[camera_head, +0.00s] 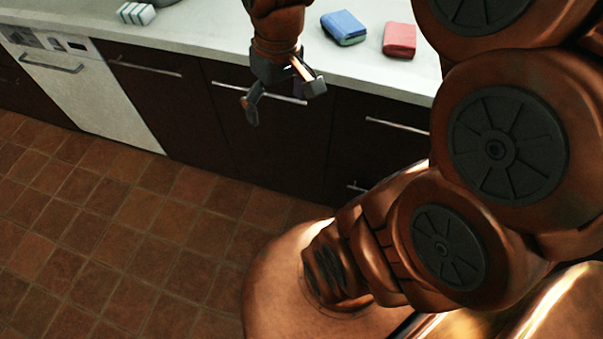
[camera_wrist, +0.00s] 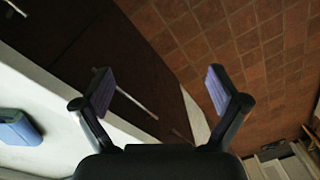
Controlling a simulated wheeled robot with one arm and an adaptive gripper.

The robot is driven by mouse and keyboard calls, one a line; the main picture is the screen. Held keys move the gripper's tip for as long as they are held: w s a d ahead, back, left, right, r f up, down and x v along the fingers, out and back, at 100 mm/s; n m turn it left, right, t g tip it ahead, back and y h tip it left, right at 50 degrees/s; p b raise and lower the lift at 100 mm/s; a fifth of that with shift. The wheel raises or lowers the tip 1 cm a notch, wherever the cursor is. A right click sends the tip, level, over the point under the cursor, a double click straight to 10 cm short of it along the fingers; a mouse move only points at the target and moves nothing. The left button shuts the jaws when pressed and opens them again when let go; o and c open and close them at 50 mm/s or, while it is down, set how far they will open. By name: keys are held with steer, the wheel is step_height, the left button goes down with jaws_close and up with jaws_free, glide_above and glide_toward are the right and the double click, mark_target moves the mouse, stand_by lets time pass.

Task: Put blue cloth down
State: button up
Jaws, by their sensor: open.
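A folded blue cloth (camera_head: 343,26) lies on the pale counter (camera_head: 195,35), right of my gripper in the head view. In the wrist view the blue cloth (camera_wrist: 18,127) is at the left edge, partly cut off and outside the fingers. My gripper (camera_head: 284,97) hangs in front of the counter's front edge, apart from the cloth. Its fingers are spread with nothing between them, as the wrist view of my gripper (camera_wrist: 160,90) also shows.
A red cloth (camera_head: 399,40) lies right of the blue one. A striped white and green cloth (camera_head: 136,13) lies far left on the counter. Dark cabinets with bar handles and a white dishwasher (camera_head: 95,95) stand below. The tiled floor (camera_head: 110,230) is clear.

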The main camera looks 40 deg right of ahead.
steer(key=s+a+f+g, duration=0.1)
steer(key=s+a+f, duration=0.1)
steer(key=s, duration=0.5)
steer(key=s+a+f+g, duration=0.1)
steer(key=s+a+f, duration=0.2)
steer(key=s, duration=0.3)
steer(key=shift+s+h, duration=0.35)
steer(key=shift+h, duration=0.05)
